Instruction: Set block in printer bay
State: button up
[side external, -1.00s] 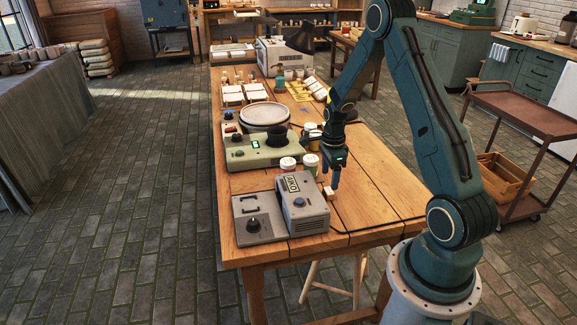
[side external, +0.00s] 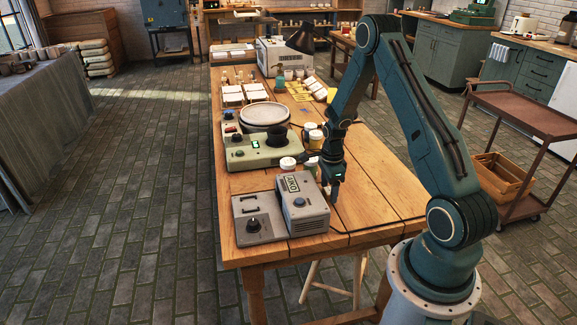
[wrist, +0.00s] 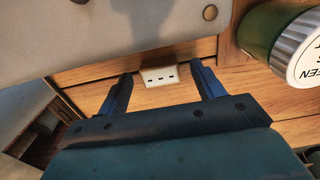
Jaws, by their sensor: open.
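A small white block (wrist: 160,76) with a row of dark slots lies on the wooden table (wrist: 235,80) in the wrist view. My gripper (wrist: 162,84) is open, with one dark blue finger on each side of the block and a gap to each. In the side view my gripper (side external: 334,197) points down beside the boxy grey machine (side external: 304,207), and the block is hidden there. The machine's pale casing (wrist: 120,35) fills the top left of the wrist view. I cannot make out a bay in it.
A green jar with a white lettered lid (wrist: 305,52) stands close by at the right of the wrist view. A flat grey unit with a knob (side external: 257,222) and a pale green device (side external: 255,152) are on the table.

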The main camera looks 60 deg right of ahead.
aim_at(329, 190)
jog(key=shift+c, duration=0.2)
jog(key=c, duration=1.1)
jog(key=shift+r, duration=0.25)
notch_tip(329, 190, up, 20)
jog(key=shift+f, duration=0.2)
dwell(0.5)
